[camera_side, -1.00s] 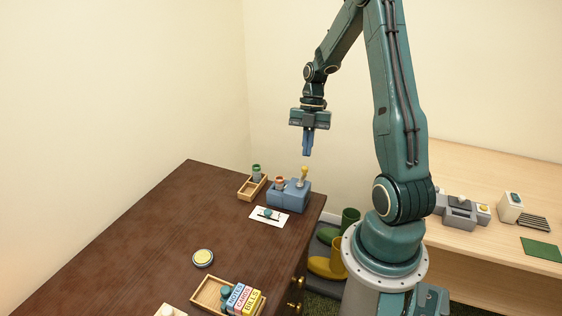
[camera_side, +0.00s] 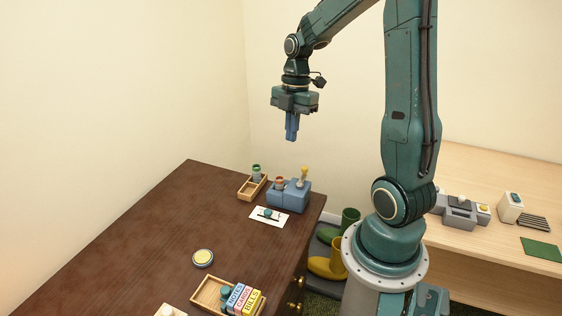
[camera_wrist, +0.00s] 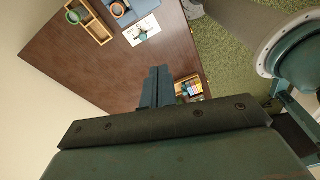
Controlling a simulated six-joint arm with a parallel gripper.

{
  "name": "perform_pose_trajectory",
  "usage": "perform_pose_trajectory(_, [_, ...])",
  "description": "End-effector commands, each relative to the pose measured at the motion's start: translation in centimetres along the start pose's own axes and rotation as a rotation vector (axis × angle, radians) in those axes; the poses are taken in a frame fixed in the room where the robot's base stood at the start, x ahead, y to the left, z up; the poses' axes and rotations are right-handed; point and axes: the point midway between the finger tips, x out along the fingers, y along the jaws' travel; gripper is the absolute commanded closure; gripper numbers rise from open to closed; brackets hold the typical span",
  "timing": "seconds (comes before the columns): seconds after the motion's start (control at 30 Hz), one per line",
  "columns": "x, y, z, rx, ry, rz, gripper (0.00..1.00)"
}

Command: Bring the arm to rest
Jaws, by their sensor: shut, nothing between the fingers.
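My gripper (camera_side: 292,137) hangs in the air above the far end of the dark wooden desk (camera_side: 150,235), pointing down. Its blue fingers are together with nothing between them. In the wrist view the shut fingers (camera_wrist: 156,88) show over the desk (camera_wrist: 95,60). My gripper is well clear of everything on the desk.
On the desk are a blue block (camera_side: 289,196) with a yellow-topped item, a wooden tray (camera_side: 245,192), a white card (camera_side: 264,220), a round yellow-topped tin (camera_side: 203,258) and a wooden box (camera_side: 208,291) with labelled blocks. Boots (camera_side: 330,266) stand beside it. A light bench (camera_side: 480,245) is at right.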

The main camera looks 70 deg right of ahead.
Motion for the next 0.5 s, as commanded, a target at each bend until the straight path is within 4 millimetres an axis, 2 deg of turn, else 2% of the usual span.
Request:
perform_pose_trajectory(0.03, [-0.8,-0.2,-1.2,0.039,-0.017,0.020,1.00])
perform_pose_trajectory(0.2, [-2.6,-1.3,-4.6,0.205,-0.051,0.083,1.00])
perform_pose_trajectory(0.5, [-5.1,-4.3,-9.7,0.499,-0.050,0.218,1.00])
